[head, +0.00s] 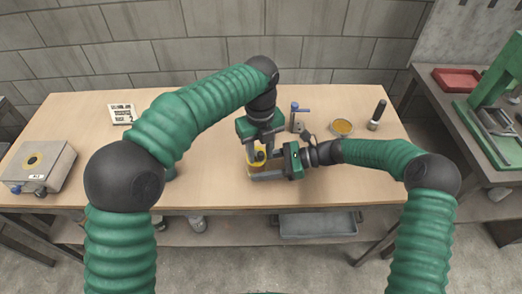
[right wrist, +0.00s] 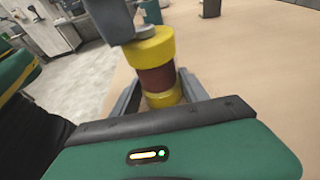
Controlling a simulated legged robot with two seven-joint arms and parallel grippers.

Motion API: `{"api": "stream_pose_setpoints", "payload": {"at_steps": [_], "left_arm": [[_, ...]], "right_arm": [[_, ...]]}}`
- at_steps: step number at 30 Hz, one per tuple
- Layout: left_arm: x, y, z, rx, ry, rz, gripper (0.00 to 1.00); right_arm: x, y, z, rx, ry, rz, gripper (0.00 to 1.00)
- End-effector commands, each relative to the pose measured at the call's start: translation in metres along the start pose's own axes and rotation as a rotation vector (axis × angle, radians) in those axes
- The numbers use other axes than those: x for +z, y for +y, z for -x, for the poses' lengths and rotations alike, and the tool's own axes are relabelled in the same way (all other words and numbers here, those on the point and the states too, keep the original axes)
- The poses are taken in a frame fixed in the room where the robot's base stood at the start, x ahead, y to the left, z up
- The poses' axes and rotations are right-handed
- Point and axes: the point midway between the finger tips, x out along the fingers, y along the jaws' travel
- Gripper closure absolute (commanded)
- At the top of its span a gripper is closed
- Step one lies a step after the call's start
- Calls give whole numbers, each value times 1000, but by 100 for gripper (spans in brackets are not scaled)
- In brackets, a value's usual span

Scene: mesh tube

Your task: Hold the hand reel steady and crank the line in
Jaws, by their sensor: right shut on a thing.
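The hand reel (head: 251,161) is yellow at both ends and stands near the front middle of the workbench. In the right wrist view the reel (right wrist: 155,78) shows dark red line wound around its middle. My right gripper (head: 262,170) comes in from the right, low and level, and is shut on the reel, with one finger on each side. My left gripper (head: 260,149) points down over the reel's top, its fingers apart around a small dark knob. Part of it also shows at the top of the right wrist view. The fingers partly hide the reel's top and crank.
A blue-topped stand (head: 296,117), a yellow-filled dish (head: 341,127) and a black-handled tool (head: 377,115) stand to the right. A grey box (head: 38,167) and a white printed card (head: 122,113) lie to the left. The bench's front edge is close to the reel.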

Motion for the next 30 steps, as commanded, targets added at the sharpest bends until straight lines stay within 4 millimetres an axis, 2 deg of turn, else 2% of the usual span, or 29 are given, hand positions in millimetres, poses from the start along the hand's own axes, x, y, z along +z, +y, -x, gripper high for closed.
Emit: {"api": "stream_pose_setpoints", "payload": {"at_steps": [8, 11, 14, 21, 25, 30], "left_arm": [[-2, -1, 1, -1, 3, -2, 61], [-1, -2, 8, -2, 2, -2, 61], [-1, -2, 27, -4, 0, -2, 61], [0, -3, 90, -4, 1, -1, 61], [0, -3, 110, -2, 1, -2, 61], [0, -2, 119, 1, 3, -1, 61]], "right_arm": [[0, -1, 0, -3, 1, 0, 71], [0, -1, 0, -3, 1, -1, 71], [0, -1, 0, -4, 1, 0, 71], [0, -1, 0, -4, 1, -1, 71], [0, -1, 0, -4, 1, -1, 71], [0, -1, 0, -4, 1, -1, 71]]}}
